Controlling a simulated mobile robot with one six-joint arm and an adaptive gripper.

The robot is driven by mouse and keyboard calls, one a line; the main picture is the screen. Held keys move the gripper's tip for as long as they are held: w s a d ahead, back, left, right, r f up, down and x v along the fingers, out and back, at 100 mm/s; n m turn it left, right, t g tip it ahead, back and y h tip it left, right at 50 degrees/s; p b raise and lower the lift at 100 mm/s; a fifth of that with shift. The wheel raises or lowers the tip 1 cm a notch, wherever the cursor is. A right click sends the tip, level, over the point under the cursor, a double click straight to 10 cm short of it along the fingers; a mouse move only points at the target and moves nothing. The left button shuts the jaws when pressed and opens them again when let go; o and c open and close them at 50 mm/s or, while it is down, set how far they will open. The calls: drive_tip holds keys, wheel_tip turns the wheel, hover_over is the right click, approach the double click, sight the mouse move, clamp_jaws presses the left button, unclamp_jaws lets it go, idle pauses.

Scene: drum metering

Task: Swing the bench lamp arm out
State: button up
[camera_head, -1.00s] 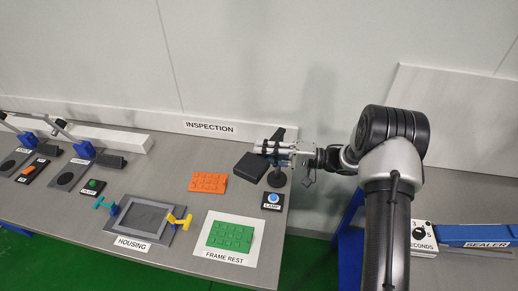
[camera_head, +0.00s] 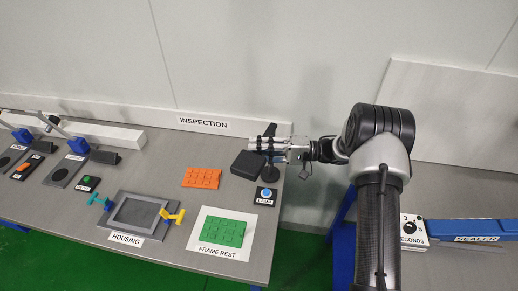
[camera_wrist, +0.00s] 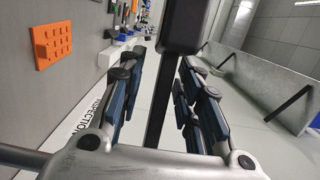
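The bench lamp stands at the right rear of the bench in the head view. It has a dark block-shaped head (camera_head: 248,165) and a dark post behind it. My gripper (camera_head: 268,143) comes in from the right at the top of the lamp. In the wrist view, the dark lamp arm (camera_wrist: 164,95) runs between the two fingers of my gripper (camera_wrist: 160,85), with a gap showing on each side. The fingers look open around it, not closed on it. The dark lamp head is at the top centre of that view. My gripper partly hides the lamp's arm and post in the head view.
A blue lamp button (camera_head: 266,193) is in front of the lamp. An orange block plate (camera_head: 202,178), a green plate (camera_head: 224,231) on the frame rest and a grey housing (camera_head: 138,214) lie on the bench. The wall is close behind. A sealer (camera_head: 470,230) stands right, across a gap.

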drive_tip(key=shift+r, duration=0.1)
drive_tip(key=s+d, duration=0.1)
drive_tip(key=d, duration=1.1)
drive_tip(key=shift+s, duration=0.15)
